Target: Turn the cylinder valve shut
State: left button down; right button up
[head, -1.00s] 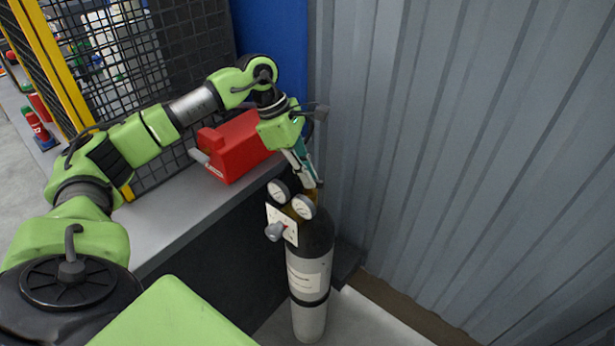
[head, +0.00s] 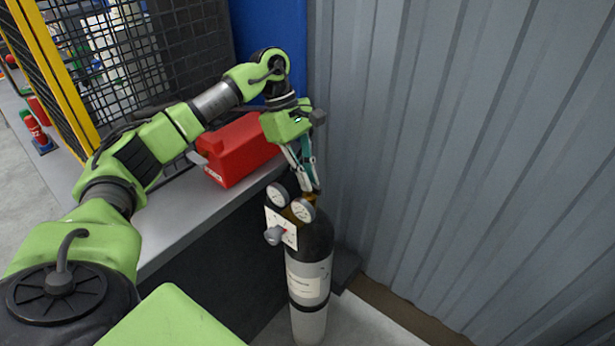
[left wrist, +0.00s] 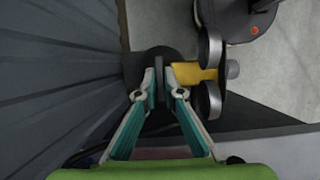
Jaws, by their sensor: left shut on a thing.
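The gas cylinder (head: 316,240), black above and grey below with a white label, stands upright by the corrugated wall. My left gripper (head: 313,190) reaches down to its top. In the left wrist view its fingertips (left wrist: 162,78) close from both sides on a thin dark part, the valve handwheel (left wrist: 160,66) seen edge-on. The yellow brass fitting (left wrist: 187,73) shows beside the fingers. In the head view the fingers and fitting largely hide the handwheel. My right gripper is in neither view.
Two round gauges (head: 304,210) and a white plate with a grey knob (head: 273,235) sit just below the fingertips. A red box (head: 238,150) lies on the grey bench (head: 185,220) to the left. The corrugated wall (head: 450,150) is close on the right.

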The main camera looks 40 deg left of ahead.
pick_arm(q)
jog(key=shift+r, duration=0.1)
jog(key=c, duration=2.2)
grip_release()
jog(key=shift+o, duration=0.2)
jog(key=v, duration=1.2)
